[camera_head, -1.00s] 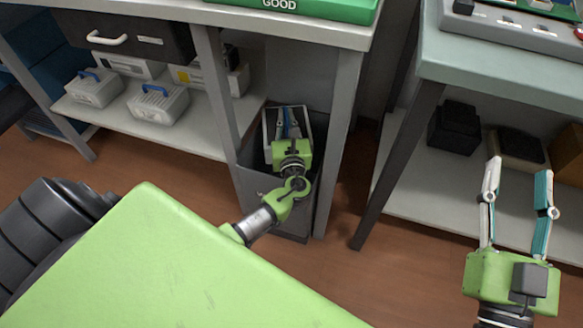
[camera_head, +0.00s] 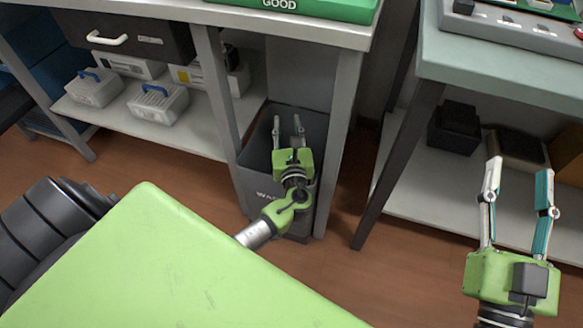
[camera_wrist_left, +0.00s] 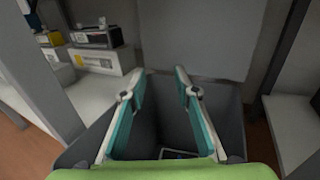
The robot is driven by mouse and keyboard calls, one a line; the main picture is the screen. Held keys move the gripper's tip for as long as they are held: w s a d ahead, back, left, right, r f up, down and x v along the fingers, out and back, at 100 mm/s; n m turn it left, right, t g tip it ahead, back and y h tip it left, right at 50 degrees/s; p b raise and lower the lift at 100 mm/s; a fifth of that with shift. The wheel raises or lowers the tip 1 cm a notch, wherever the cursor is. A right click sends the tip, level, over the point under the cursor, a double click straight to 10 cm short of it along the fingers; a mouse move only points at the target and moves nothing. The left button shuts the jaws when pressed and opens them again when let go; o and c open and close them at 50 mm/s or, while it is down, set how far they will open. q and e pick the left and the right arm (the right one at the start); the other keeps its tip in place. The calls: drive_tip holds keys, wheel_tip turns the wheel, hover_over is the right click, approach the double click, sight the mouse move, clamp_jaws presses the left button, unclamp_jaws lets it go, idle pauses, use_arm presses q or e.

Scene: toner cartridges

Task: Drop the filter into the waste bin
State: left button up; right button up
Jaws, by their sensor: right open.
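The waste bin (camera_head: 258,200) is a tall dark grey open box between the table legs, with partly hidden lettering on its front. My left gripper (camera_head: 287,120) is over the bin's mouth, its fingers apart and empty. In the left wrist view, the left gripper (camera_wrist_left: 160,85) points across the bin (camera_wrist_left: 232,115). Low inside the bin, a light-edged dark piece, apparently the filter (camera_wrist_left: 180,154), shows partly between the fingers. The filter cannot be made out in the head view. My right gripper (camera_head: 519,168) is open and empty at the right.
A grey table with a green "GOOD" tray (camera_head: 300,8) stands above the bin. White cartridges with blue handles (camera_head: 158,102) sit on the lower shelf at left. Another table (camera_head: 500,75) at right has dark boxes (camera_head: 455,127) on its shelf. Table legs flank the bin closely.

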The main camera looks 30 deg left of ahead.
use_arm(q)
drive_tip(key=v, duration=0.9)
drive_tip(key=shift+d, duration=0.1)
